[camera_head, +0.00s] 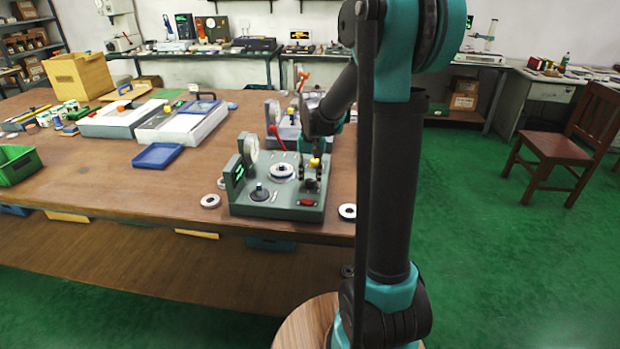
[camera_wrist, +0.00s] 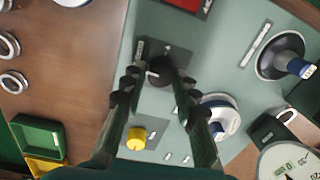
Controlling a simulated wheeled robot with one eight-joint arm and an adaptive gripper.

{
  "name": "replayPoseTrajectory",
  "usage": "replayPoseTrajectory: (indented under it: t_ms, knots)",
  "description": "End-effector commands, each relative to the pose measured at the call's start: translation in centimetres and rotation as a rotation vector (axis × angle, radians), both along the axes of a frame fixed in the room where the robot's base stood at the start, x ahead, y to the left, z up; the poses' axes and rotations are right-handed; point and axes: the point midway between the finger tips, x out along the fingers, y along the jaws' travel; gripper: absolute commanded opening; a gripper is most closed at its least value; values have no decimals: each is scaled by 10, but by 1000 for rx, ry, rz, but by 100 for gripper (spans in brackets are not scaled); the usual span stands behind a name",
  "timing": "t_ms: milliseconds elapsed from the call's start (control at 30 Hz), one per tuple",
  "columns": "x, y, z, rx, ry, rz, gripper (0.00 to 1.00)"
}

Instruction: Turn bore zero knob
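A black round knob (camera_wrist: 160,70) with a white pointer mark sits on a dark plate on the grey-green gauge bench unit (camera_head: 246,207). I take it for the bore zero knob; its label is too small to read. My gripper (camera_wrist: 161,76) is open around it, one finger on each side, with a small gap showing at both sides. In the head view my gripper (camera_head: 312,184) points down over the right part of the unit, and the black knob is hard to make out there. A yellow knob (camera_wrist: 136,138) stands nearby and also shows in the head view (camera_head: 314,162).
The unit carries a red button (camera_head: 306,202), a black cone post (camera_head: 260,193), a white-and-blue ring stack (camera_head: 282,171) and a dial gauge (camera_head: 250,146). Loose rings (camera_head: 210,201) lie beside it. A red-handled lever unit stands behind. The table's front edge is close.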

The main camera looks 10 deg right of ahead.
Motion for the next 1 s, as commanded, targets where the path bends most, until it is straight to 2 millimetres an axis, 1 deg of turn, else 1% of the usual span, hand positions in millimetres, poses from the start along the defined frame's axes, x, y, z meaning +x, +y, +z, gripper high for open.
replayPoseTrajectory:
  t_ms: [33, 100, 367, 467, 533, 667, 900, 1000]
  knots:
    - [0, 0, 0, 0, 0, 0, 38]
    - [0, 0, 0, 0, 0, 0, 47]
    - [0, 0, 0, 0, 0, 0, 47]
    - [0, 0, 3, 0, 0, 0, 47]
    - [0, 0, 9, 0, 0, 0, 47]
    - [-1, -1, 29, 0, 0, 0, 47]
    - [-1, -3, 77, 0, 0, 0, 47]
    - [-1, -4, 94, 0, 0, 0, 47]
